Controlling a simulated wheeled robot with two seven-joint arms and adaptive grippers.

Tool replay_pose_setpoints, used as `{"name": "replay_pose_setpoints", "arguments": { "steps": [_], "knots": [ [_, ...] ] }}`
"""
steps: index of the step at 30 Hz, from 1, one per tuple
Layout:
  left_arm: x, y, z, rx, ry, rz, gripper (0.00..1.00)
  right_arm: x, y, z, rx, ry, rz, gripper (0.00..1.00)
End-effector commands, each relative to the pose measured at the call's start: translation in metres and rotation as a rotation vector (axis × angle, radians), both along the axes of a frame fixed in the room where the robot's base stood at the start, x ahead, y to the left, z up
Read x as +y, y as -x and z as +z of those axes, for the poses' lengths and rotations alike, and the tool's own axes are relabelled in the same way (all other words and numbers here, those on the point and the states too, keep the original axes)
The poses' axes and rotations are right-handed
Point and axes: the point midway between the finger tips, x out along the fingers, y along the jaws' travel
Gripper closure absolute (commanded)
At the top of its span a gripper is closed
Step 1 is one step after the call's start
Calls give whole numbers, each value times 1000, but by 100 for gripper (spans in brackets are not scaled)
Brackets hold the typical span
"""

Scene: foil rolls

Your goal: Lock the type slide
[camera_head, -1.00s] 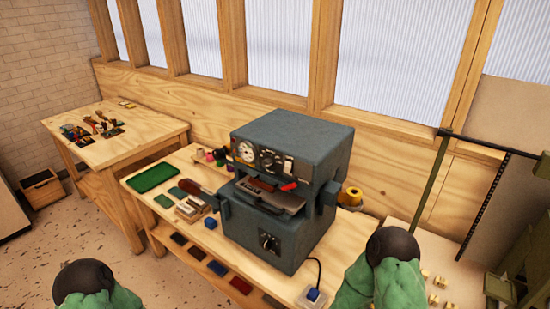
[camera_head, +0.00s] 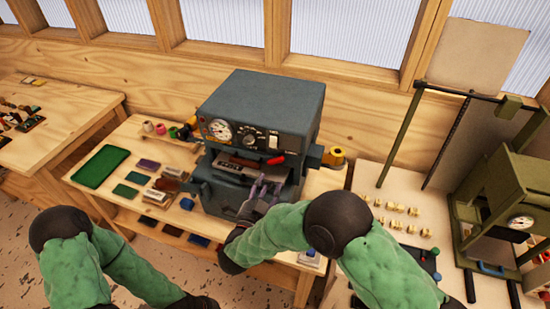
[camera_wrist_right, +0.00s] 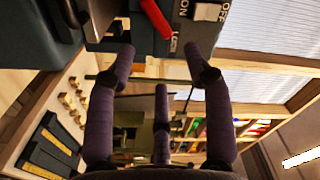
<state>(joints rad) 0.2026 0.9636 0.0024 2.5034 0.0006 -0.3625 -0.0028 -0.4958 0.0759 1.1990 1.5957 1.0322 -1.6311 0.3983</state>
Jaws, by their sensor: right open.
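The grey-blue foil press (camera_head: 262,100) stands on the wooden bench. Its front opening holds the type slide (camera_head: 232,166), with a pale block of type on it. A red lever (camera_head: 276,160) sits at the right of the opening. In the right wrist view the red lever (camera_wrist_right: 156,18) is at the top, beside a label that seems to read LOCK. My right gripper (camera_head: 264,192), with purple fingers, is in front of and below the opening. In the wrist view my right gripper (camera_wrist_right: 158,58) is open and empty, with the lever beyond its fingertips. My left gripper is out of view.
Left of the press lie a green tray (camera_head: 100,167), small colour pads and type blocks. A table with brass pieces (camera_head: 400,207) and an olive-green machine (camera_head: 505,200) stand farther right.

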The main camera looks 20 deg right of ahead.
Motion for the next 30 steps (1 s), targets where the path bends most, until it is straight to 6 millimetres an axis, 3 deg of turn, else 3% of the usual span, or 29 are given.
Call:
{"name": "replay_pose_setpoints", "arguments": {
  "steps": [18,30],
  "knots": [
    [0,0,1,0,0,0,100,-52,-76,-2,4,1,0,48],
    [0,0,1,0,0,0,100,-59,-87,-1,3,1,2,48]
  ]
}}
